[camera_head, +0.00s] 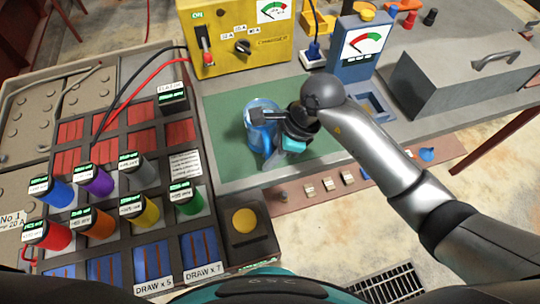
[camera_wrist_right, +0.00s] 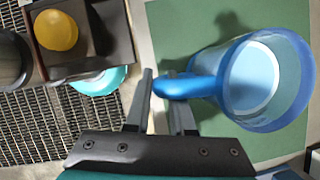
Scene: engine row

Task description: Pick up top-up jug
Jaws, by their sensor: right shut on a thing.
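The top-up jug (camera_head: 262,112) is a translucent blue jug with a handle, and it is over the green mat (camera_head: 228,88) in the head view. In the right wrist view the jug (camera_wrist_right: 290,95) shows its open mouth and a pale round inside, with its blue handle (camera_wrist_right: 187,86) toward my gripper. My right gripper (camera_head: 262,118) is shut on the jug's handle, with one finger on each side of it in the wrist view (camera_wrist_right: 161,92). I cannot tell whether the jug's base touches the mat. My left gripper is not in view.
A panel with coloured knobs (camera_head: 100,183) lies left of the mat. A yellow meter box (camera_head: 240,42) and a blue meter box (camera_head: 352,52) stand behind it. A grey lidded box (camera_head: 465,75) is at the right. A yellow button (camera_head: 244,220) sits in front.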

